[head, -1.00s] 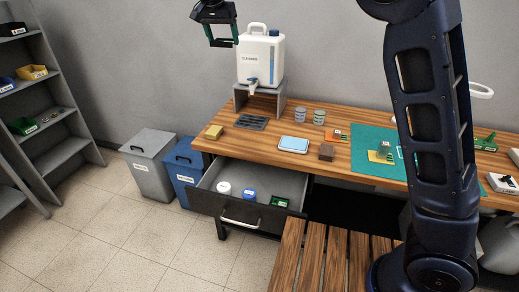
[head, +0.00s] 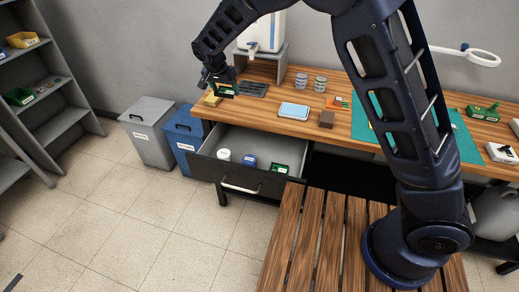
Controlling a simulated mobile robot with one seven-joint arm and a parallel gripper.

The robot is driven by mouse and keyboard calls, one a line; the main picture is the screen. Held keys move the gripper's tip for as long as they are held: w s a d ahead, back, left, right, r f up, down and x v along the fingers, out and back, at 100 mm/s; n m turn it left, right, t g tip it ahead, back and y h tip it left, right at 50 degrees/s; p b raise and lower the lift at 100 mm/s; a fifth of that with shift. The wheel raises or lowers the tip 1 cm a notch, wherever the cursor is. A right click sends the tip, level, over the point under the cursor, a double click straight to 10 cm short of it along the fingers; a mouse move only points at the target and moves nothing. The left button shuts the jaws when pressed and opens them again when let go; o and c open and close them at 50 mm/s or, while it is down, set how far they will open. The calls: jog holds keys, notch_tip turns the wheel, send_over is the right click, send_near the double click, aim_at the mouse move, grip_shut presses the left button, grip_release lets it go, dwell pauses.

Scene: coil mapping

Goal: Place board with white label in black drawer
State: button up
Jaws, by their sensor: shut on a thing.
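My gripper (head: 220,86) is at the left end of the workbench, above the back of the drawer and near the yellow sponge. It is shut on a small green board (head: 229,92), which shows a pale patch that may be its white label. The gripper partly hides the board. The black drawer (head: 268,187) is pulled open under the bench, below and in front of the gripper. Inside it stand a white round item (head: 224,155), a blue item (head: 249,161) and another green board (head: 279,169), with bare floor between them.
The workbench (head: 260,113) holds a yellow sponge (head: 212,100), a dark tray (head: 252,90), a blue-white pad (head: 294,111), a brown block (head: 327,119) and two cups. A grey bin (head: 148,137) and a blue bin (head: 184,135) stand left of the drawer.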

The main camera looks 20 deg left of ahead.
aim_at(233, 151)
notch_tip(233, 151, down, 32)
jog(key=shift+r, duration=0.1)
dwell(0.6)
jog(key=o, duration=1)
jog(key=shift+f, duration=0.2)
jog(key=shift+c, duration=0.2)
jog(key=shift+r, duration=0.1)
jog(key=v, duration=1.2)
jog(key=shift+r, duration=0.1)
jog(key=shift+w, duration=0.1)
